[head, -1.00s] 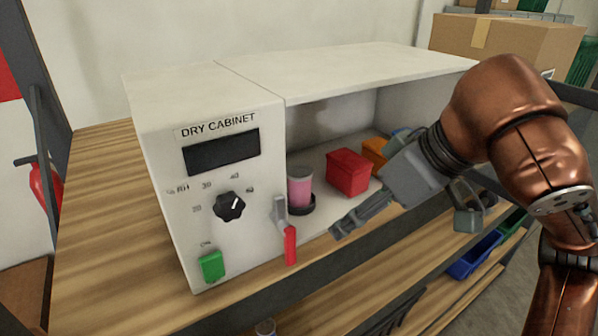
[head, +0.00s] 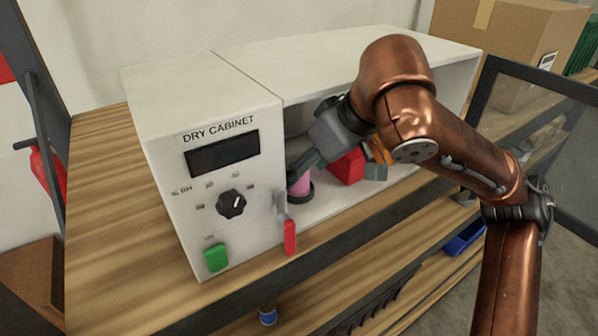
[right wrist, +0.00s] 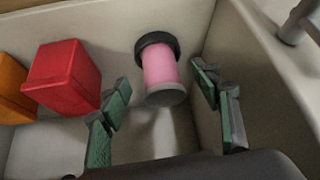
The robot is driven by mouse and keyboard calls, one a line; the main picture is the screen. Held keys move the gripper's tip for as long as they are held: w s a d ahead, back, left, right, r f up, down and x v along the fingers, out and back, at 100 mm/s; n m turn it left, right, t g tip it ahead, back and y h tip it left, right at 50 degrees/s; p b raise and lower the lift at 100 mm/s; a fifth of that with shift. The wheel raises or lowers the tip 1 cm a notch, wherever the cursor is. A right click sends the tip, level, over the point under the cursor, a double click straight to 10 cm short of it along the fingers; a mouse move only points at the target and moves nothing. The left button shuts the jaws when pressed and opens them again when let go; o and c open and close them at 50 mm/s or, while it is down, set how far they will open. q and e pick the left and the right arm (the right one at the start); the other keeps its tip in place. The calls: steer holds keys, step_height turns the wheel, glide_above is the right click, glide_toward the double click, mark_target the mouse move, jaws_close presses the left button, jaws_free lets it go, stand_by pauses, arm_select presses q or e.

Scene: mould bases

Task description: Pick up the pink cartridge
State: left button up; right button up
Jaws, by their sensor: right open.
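The pink cartridge (head: 301,187) stands in a dark round base inside the open dry cabinet, near the control panel side. My right gripper (head: 303,164) reaches into the cabinet beside its top and partly hides it. In the right wrist view the cartridge (right wrist: 160,68) shows a pink body with a grey end and a black ring. The right gripper's green-padded fingers (right wrist: 162,84) are spread open, one on each side of it in the picture. No contact is visible, and the exact distance is hard to tell. My left gripper is not in view.
A red box (right wrist: 65,78) and an orange box (right wrist: 12,88) stand beside the cartridge inside the cabinet (head: 205,95). The cabinet wall is close on the other side. A red-handled latch (head: 289,236) sits at the opening's front edge. A cardboard box (head: 500,50) stands behind.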

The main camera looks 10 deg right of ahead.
steer(key=shift+w+a+f, duration=0.65)
steer(key=shift+w+f, duration=0.2)
steer(key=shift+f, duration=0.1)
steer(key=shift+w+a+f, duration=0.1)
steer(key=shift+w+f, duration=0.1)
steer(key=shift+f, duration=0.1)
steer(key=shift+s, duration=0.15)
steer(key=c, duration=0.9)
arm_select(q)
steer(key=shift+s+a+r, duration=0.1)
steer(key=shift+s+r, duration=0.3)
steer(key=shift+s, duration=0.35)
arm_select(e)
steer(key=c, duration=0.5)
steer(key=shift+o, duration=0.2)
